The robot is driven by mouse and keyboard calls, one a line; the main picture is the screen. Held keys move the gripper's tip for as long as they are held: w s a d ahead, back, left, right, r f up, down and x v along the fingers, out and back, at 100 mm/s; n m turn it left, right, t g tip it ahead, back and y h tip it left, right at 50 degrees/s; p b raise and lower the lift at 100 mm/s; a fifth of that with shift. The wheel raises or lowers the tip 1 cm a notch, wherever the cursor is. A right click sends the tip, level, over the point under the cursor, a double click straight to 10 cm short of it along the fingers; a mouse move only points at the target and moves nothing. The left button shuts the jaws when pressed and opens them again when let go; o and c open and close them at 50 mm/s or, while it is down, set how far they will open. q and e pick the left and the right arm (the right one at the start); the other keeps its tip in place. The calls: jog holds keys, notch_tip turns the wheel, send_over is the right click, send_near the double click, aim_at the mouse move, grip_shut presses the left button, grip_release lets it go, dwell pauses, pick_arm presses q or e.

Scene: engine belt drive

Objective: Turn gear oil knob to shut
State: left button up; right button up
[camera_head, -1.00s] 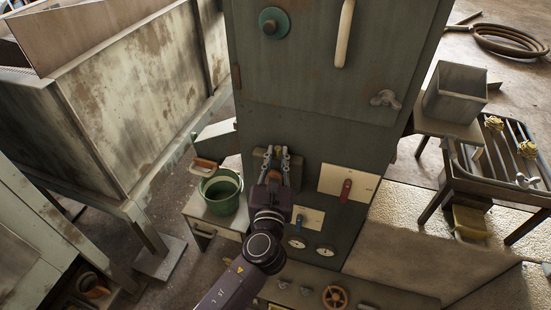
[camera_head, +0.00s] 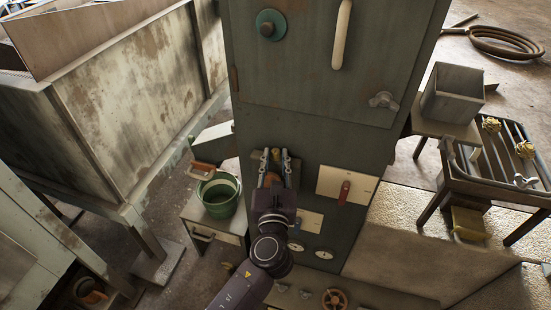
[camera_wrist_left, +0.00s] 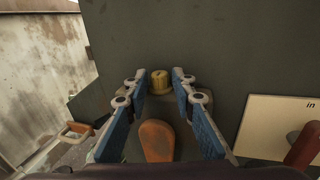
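A ribbed brass-yellow knob (camera_wrist_left: 160,81) sits on the dark green cabinet face; in the head view it shows small (camera_head: 276,154). Just below it in the left wrist view is an orange-brown rounded handle (camera_wrist_left: 157,141), also seen in the head view (camera_head: 272,181). No label shows by either, so I cannot tell which is the gear oil knob. My left gripper (camera_wrist_left: 160,77) is open, its blue-padded fingers on either side of the brass knob with small gaps; it also shows in the head view (camera_head: 275,158). My right gripper is out of view.
A cream panel (camera_head: 330,182) with a red lever (camera_head: 344,193) is right of my gripper; in the wrist view it reads "in". Gauges (camera_head: 324,254) and an orange handwheel (camera_head: 334,299) lie lower. A green bucket (camera_head: 220,196) stands on a small cabinet at left.

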pick_arm(q)
jog(key=s, duration=1.2)
jog(key=shift+a, duration=0.25)
